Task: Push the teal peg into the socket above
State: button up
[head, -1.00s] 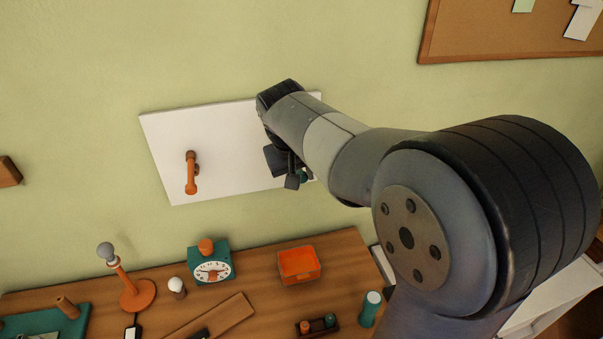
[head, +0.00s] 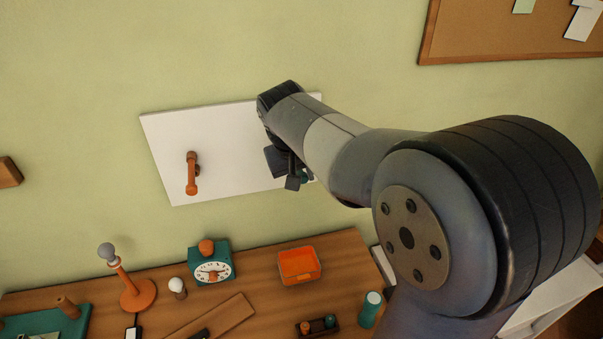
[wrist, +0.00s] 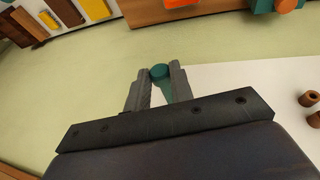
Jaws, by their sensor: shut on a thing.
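The teal peg (wrist: 160,72) stands between the two grey fingers of my gripper (wrist: 161,68) in the wrist view, with its round end showing at the fingertips. My gripper is shut on it. In the head view my gripper (head: 294,178) is at the lower right part of the white wall panel (head: 220,135), and only a small bit of the teal peg (head: 304,178) shows beside it. The socket cannot be made out in either view; my arm and gripper cover that part of the panel in the head view.
The wall above the panel is clear.

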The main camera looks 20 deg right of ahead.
jog(key=shift+w+p, duration=0.8)
jog(key=shift+w, duration=0.95)
jog(key=o, duration=1)
jog(key=b+v, duration=0.1)
jog(key=v, duration=0.9)
jog(key=shift+s+a+r+b, duration=0.1)
jog(key=shift+r+b, duration=0.2)
jog(key=shift+r, duration=0.05)
jog(key=shift+f, duration=0.1)
